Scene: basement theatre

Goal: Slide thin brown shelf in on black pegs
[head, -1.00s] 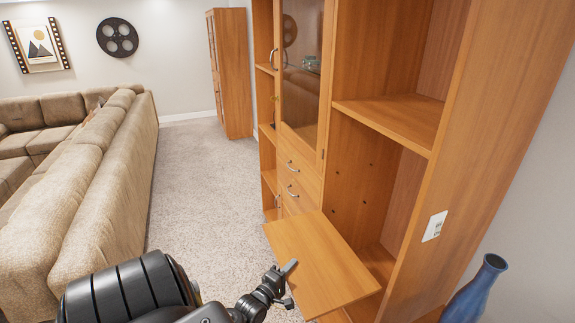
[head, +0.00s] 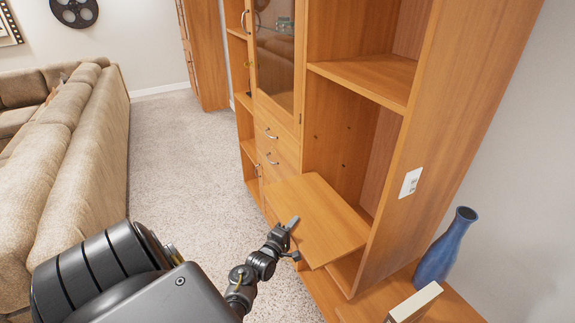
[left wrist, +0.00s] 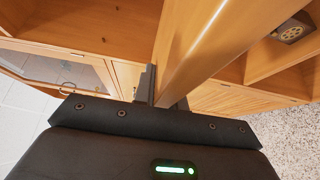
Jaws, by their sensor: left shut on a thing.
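The thin brown shelf (head: 322,222) is a flat wooden board, held roughly level in front of the open bay of the tall brown cabinet (head: 425,150). Its far edge is at the bay's opening and its near part sticks out. My left gripper (head: 293,238) is shut on the shelf's near left edge. In the left wrist view the shelf (left wrist: 215,45) runs up and away from the jaws. Small dark spots, perhaps pegs (head: 346,165) or holes, show on the bay's left inner wall. Those on the right wall are hidden. My right gripper is not in view.
A fixed shelf (head: 375,80) is above the bay. Drawers (head: 272,150) and a glass door (head: 277,60) are to its left. A blue vase (head: 445,245) and a pale box-like object (head: 415,303) stand at right. Carpet (head: 180,160) is clear beside the sofa (head: 70,140).

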